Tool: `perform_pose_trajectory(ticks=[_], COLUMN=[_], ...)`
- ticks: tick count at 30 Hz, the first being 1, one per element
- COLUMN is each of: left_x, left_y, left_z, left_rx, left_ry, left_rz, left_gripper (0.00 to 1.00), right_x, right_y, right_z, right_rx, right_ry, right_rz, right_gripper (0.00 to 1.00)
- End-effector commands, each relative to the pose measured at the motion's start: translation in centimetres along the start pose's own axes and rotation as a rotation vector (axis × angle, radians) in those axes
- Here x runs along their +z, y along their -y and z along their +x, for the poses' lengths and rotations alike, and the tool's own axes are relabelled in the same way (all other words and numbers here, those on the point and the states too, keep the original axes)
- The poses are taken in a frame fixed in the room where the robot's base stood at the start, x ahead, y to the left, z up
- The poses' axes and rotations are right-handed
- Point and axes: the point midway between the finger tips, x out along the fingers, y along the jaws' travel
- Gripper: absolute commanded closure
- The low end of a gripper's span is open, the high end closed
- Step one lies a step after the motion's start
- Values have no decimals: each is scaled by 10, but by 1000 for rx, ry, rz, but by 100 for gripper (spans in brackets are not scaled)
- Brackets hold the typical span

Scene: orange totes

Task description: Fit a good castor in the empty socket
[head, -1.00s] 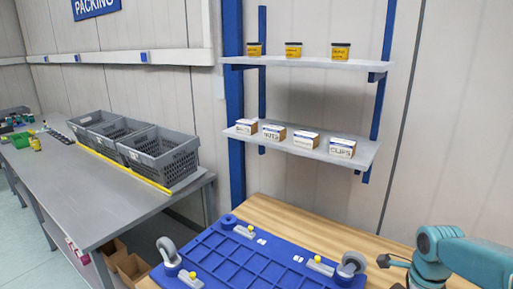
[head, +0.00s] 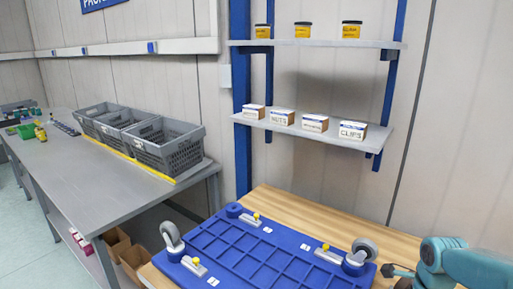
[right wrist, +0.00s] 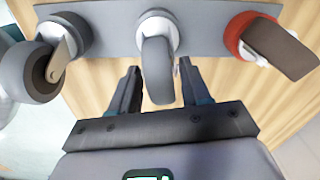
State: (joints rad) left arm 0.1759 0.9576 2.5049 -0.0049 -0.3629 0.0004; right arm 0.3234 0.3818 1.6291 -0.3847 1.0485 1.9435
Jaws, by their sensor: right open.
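A blue dolly deck (head: 250,258) lies on the wooden bench. Grey-wheeled castors stand at its left corner (head: 172,238) and right corner (head: 362,254). The round socket (head: 234,210) at its back left corner holds no wheel. The front corner is out of frame. In the right wrist view, a grey castor (right wrist: 157,65) hangs from a grey strip, its wheel between the fingers of my open right gripper (right wrist: 157,78). I cannot tell whether they touch. A grey castor with a beige fork (right wrist: 45,65) is at left; a red-collared castor with a brown wheel (right wrist: 275,42) is at right. My left gripper is out of view.
Latches with yellow knobs (head: 256,217) sit on the deck. Shelves with small boxes (head: 314,123) and tubs (head: 303,30) hang behind the bench. A grey table (head: 85,165) with grey crates (head: 163,145) stands at left. Cardboard boxes (head: 118,246) sit below.

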Motion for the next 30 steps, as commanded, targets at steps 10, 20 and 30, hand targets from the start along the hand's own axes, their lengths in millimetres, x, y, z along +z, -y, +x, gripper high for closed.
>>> perform_pose_trajectory(ticks=[10, 20, 30], left_x=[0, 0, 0], left_y=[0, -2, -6], left_z=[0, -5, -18], left_rx=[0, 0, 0], left_ry=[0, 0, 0], left_rz=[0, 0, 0], left_gripper=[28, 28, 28], right_x=[0, 0, 0], right_y=[0, 0, 0], right_z=[0, -7, -26], right_rx=[0, -2, -3], right_ry=[0, 1, 1], right_rz=[0, 0, 0], right_gripper=[98, 100, 100])
